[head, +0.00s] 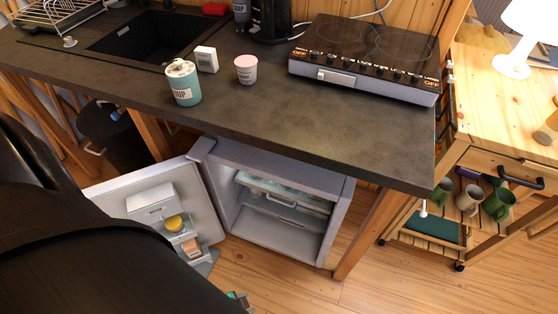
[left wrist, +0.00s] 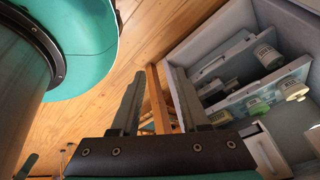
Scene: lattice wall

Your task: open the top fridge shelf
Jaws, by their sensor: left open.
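The fridge (head: 343,205) stands under the counter with its door (head: 205,185) swung open to the left. The top shelf (head: 318,206) shows inside the upper part, with pale items on it; the countertop partly covers the view. My left gripper shows in the head view only as a small teal piece (head: 240,297) at the bottom edge, below the fridge. In the left wrist view the gripper (left wrist: 157,103) is open and empty, its two fingers apart. The fridge interior, with shelves and several jars (left wrist: 267,56), lies to its right. The fingers appear apart from the shelves. My right gripper is not in view.
The open door carries a white box (head: 150,199) and a yellow item (head: 174,223). The dark countertop (head: 330,135) overhangs the fridge. A wooden leg (head: 362,235) stands right of it. A black bin (head: 108,135) is left. Wooden floor before the fridge is clear.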

